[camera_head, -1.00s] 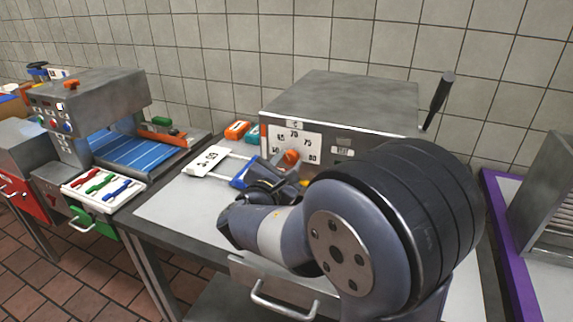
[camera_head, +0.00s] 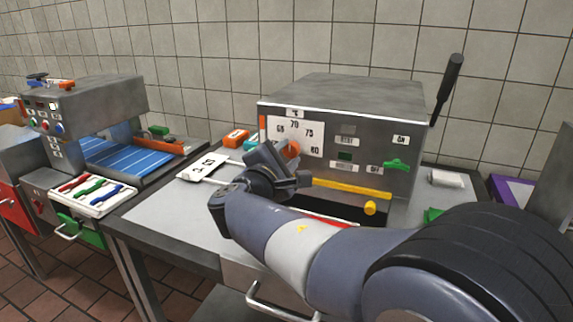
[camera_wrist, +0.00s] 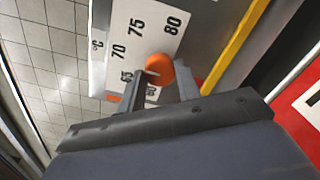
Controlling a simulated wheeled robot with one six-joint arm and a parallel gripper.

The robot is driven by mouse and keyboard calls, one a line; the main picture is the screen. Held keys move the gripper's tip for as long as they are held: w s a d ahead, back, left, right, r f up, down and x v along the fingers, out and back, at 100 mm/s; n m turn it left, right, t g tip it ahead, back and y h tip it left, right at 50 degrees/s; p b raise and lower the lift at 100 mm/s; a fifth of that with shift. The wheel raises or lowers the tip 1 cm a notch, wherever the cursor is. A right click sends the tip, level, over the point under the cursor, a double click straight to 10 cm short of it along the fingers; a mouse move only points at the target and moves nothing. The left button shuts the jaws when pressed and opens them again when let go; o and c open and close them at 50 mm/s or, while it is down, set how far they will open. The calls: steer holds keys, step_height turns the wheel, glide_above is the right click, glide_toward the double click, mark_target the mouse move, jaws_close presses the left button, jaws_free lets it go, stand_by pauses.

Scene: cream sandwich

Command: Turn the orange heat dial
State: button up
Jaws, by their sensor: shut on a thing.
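The orange heat dial (camera_head: 292,149) sits on the front of a steel machine, on a white scale plate (camera_head: 313,133) with printed numbers such as 70, 75 and 80. In the wrist view the dial (camera_wrist: 160,69) lies between the two fingers of my gripper (camera_wrist: 160,82). The fingers are closed on its sides. The dial's pale pointer mark is by its left edge. In the head view my gripper (camera_head: 283,154) covers part of the dial and the lower left of the plate.
The steel machine (camera_head: 350,92) has a green switch (camera_head: 396,165), a yellow bar (camera_head: 350,188) with a knob below the panel, and a black lever (camera_head: 446,88) at its right. A numbered white card (camera_head: 202,167) lies left of my gripper. Another machine with a blue bed (camera_head: 130,155) stands left.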

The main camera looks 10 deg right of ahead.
stand_by(0.4)
steer(key=o, duration=1)
steer(key=shift+s, duration=0.1)
steer(key=v, duration=1)
steer(key=shift+s+a, duration=0.25)
steer(key=x, duration=1.1)
steer(key=shift+s+a, duration=0.1)
